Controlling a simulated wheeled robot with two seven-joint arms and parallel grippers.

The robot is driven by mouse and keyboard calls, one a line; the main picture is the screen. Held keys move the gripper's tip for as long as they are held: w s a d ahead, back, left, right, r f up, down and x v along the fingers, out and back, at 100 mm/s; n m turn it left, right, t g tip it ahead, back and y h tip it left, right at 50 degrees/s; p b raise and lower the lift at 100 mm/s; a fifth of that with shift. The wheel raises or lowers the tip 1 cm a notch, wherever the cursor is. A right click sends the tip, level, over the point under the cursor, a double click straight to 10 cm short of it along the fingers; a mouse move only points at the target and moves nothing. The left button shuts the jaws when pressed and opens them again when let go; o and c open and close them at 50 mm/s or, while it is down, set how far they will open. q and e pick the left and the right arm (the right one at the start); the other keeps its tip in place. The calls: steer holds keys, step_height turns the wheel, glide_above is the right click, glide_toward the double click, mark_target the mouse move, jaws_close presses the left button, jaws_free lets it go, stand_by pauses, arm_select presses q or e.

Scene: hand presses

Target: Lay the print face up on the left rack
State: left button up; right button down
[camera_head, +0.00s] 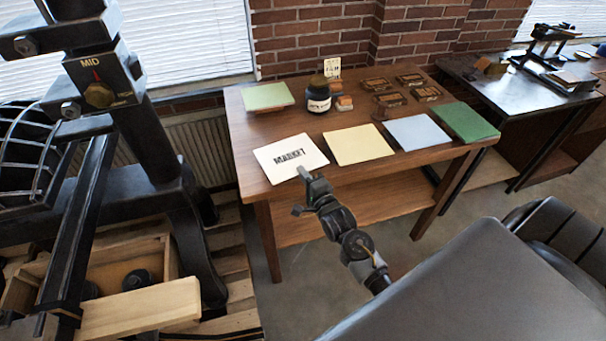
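The print, a white sheet marked MARKET (279,164), lies face up at the front left of the wooden table (351,192), its lettering readable. My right gripper (302,191) is at the table's front edge, just below the print in the picture. Its two fingers look spread apart with nothing between them. One fingertip overlaps the print's lower edge in the view; whether it touches the sheet, I cannot tell. My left gripper is not in view. I cannot make out for certain which thing is the left rack.
Yellow (358,145), blue (418,132) and green (465,122) sheets or pads lie right of the print. A pale green pad (267,96), a dark ink jar (317,99) and several small blocks stand behind. A black press (150,130) fills the left; a wooden box (128,263) sits below.

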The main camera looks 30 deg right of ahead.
steer(key=c, duration=1.5)
jaws_free()
steer(key=shift+o, duration=0.2)
steer(key=shift+s, duration=0.15)
steer(key=s+p, duration=0.1)
steer(key=s, duration=0.1)
steer(key=s+p, duration=0.1)
steer(key=s, duration=0.2)
steer(key=shift+s+a, duration=0.2)
steer(key=shift+s, duration=0.15)
